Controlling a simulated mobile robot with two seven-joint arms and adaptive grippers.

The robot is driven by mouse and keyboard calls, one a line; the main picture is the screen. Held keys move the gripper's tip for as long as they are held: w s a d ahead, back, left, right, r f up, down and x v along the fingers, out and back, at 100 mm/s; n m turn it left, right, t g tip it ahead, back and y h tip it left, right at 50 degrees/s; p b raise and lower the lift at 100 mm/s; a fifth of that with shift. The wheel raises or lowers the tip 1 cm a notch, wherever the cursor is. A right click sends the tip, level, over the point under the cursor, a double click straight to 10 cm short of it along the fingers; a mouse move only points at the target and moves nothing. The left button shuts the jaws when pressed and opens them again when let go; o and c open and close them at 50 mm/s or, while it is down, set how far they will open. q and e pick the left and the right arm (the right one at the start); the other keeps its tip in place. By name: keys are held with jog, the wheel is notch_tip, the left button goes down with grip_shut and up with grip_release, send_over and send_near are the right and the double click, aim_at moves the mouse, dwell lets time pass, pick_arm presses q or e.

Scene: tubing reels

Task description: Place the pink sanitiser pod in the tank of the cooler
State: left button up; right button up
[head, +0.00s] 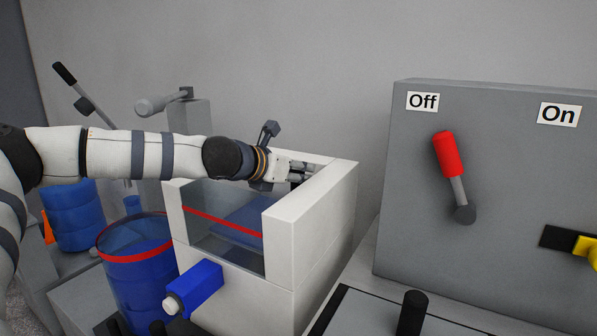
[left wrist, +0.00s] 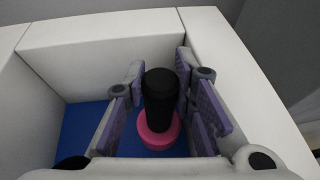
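The cooler's white tank (head: 312,215) stands in the middle of the head view, with a clear front window, a red line across it and blue inside. My left gripper (head: 302,172) reaches over the tank's top from the left. In the left wrist view, the pink sanitiser pod (left wrist: 158,136) has a pink disc base and an upright black handle (left wrist: 161,98). It is inside the tank walls, over the blue bottom. My left gripper's fingers (left wrist: 160,95) stand on both sides of the handle with visible gaps, so they look open. Whether the pod rests on the bottom is unclear. My right gripper is out of view.
A grey panel (head: 500,215) with a red-handled lever (head: 450,160) between Off and On labels stands at the right. A blue drum (head: 145,285) with a red band is left of the tank. A blue tap (head: 195,288) juts out from the cooler's front.

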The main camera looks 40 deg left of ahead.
pick_arm(q)
jog(key=shift+o, duration=0.7)
jog(key=shift+f, duration=0.1)
jog(key=shift+s+r, duration=0.15)
jog(key=shift+r, duration=0.3)
jog(key=p+v, duration=0.2)
jog(key=v, duration=0.9)
jog(key=shift+s, duration=0.3)
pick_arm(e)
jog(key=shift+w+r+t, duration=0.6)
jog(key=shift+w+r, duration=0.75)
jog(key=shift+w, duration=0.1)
pick_arm(q)
jog(key=shift+a, duration=0.1)
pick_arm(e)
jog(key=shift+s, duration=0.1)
